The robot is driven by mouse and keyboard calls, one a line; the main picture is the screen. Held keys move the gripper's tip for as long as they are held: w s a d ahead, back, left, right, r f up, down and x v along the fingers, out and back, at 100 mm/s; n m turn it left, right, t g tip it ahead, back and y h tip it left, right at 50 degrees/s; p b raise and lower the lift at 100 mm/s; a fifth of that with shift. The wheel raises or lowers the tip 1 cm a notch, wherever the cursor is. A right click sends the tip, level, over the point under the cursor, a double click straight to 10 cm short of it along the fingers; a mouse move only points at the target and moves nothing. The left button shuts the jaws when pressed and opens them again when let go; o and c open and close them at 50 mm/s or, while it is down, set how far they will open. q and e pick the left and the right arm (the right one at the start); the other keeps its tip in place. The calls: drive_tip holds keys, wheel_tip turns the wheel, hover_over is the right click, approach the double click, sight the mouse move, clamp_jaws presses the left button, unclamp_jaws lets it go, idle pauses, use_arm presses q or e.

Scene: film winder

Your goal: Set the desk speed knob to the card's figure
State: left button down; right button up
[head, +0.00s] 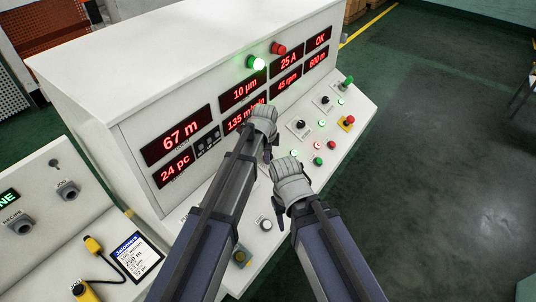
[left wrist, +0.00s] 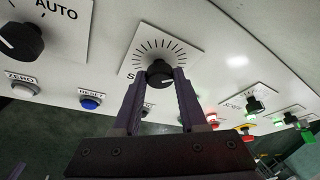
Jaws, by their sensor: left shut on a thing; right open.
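The speed knob (left wrist: 160,73) is black and round, on a white plate with a ring of dark tick marks (left wrist: 158,46); its label is mostly hidden and only an "S" shows. My left gripper (left wrist: 160,80) is shut on the knob, one finger on each side. In the head view my left gripper (head: 268,148) reaches down to the sloping desk and hides the knob. The job card (head: 137,257) has a blue header and small lines of text, hard to read. A red display (head: 245,118) seems to read 135 m/min, partly covered. My right gripper (head: 279,212) is open over the desk.
In the left wrist view, a large AUTO selector (left wrist: 22,40), a white ZERO button (left wrist: 24,90) and a blue RESET button (left wrist: 90,102) are left of the knob. A red emergency button (head: 348,121) stands on the desk's right. A yellow handheld device (head: 85,290) lies beside the card.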

use_arm(q)
drive_tip(key=n, duration=0.1)
drive_tip(key=n+t, duration=0.1)
drive_tip(key=n+b, duration=0.1)
drive_tip(key=shift+s+f+n+t, duration=0.1)
drive_tip(key=shift+s+n+t, duration=0.15)
drive_tip(key=shift+n+t, duration=0.05)
drive_tip(key=shift+n+t+b, duration=0.5)
drive_tip(key=shift+n+t, duration=0.1)
drive_tip(key=shift+n, duration=0.9)
drive_tip(key=shift+n+y, duration=0.3)
drive_tip(key=shift+c, duration=2.2)
unclamp_jaws()
drive_tip(key=shift+d, duration=0.1)
drive_tip(key=p+v, duration=0.6)
drive_tip(key=v, duration=0.2)
drive_tip(key=shift+p, duration=0.4)
drive_tip(key=shift+f, duration=0.15)
